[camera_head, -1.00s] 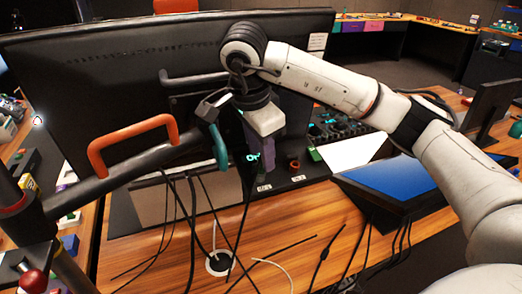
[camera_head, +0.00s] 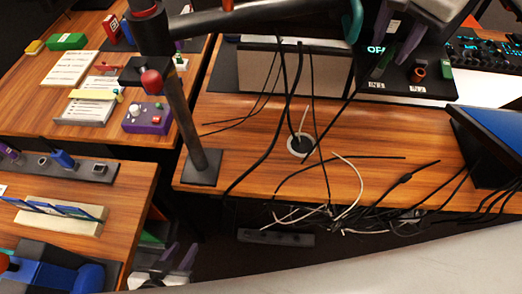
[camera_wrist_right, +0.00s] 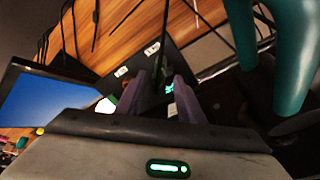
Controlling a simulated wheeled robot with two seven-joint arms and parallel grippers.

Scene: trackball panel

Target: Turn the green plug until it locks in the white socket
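My right gripper (camera_head: 398,45) is at the upper right of the head view, over the dark panel (camera_head: 440,90). Its two purple fingers are apart, and they also show apart in the right wrist view (camera_wrist_right: 158,95). A dark green piece, perhaps the green plug (camera_head: 383,64), shows just below the fingers, with a black cable near it. I cannot tell whether the fingers touch it. A white socket cannot be made out; the fingers may hide it. My left gripper (camera_head: 175,260) is at the lower left, fingers apart and empty, away from the panel.
Loose cables (camera_head: 350,185) cross the wooden desk. A blue-screened monitor (camera_head: 495,140) is at right. A dark stand arm (camera_head: 250,18) with a teal handle (camera_head: 353,20) passes close by.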

